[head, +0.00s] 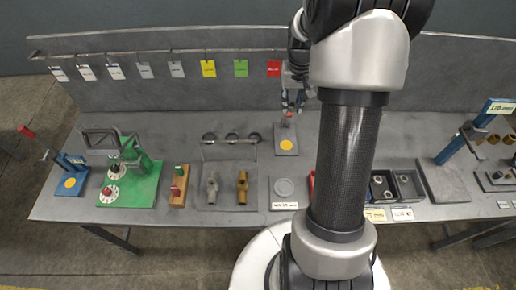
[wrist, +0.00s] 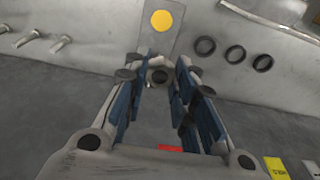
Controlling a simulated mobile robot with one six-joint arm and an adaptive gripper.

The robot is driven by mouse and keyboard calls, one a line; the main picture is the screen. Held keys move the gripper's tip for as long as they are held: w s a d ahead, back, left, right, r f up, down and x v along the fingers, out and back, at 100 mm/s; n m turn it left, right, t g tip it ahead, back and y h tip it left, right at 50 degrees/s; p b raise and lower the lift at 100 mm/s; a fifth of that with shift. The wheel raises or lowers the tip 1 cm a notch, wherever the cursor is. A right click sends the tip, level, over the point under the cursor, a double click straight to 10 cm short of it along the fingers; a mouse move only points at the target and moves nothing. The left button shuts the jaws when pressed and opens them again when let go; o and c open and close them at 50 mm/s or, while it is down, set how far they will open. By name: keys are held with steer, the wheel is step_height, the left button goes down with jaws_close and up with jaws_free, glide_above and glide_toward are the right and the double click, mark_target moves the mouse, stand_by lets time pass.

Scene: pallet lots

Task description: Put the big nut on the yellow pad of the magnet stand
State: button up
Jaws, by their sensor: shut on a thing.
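The magnet stand's grey plate (head: 280,151) lies at the back middle of the bench with a round yellow pad (head: 286,143) on it. The pad is bare; it also shows at the top of the wrist view (wrist: 161,20). A small red part (head: 289,115) shows behind the pad, just under my gripper (head: 292,104). In the wrist view my gripper (wrist: 158,84) is shut on a dark round piece with a hole, apparently the big nut (wrist: 160,74). The nut is held beyond the pad, towards the back panel, and is largely hidden by the fingers.
Three dark rings (wrist: 235,53) stand on a rack beside the plate. Coloured tags (head: 241,68) hang from a rail behind. A green fixture (head: 130,190) and a blue stand with another yellow pad (head: 70,183) are at left. My arm hides part of the bench right of the plate.

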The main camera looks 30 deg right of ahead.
mark_target(286, 145)
step_height(286, 145, down, 20)
steer(key=b, duration=0.6)
steer(key=shift+d, duration=0.15)
steer(key=shift+f, duration=0.15)
steer(key=o, duration=1)
steer(key=shift+o, duration=0.3)
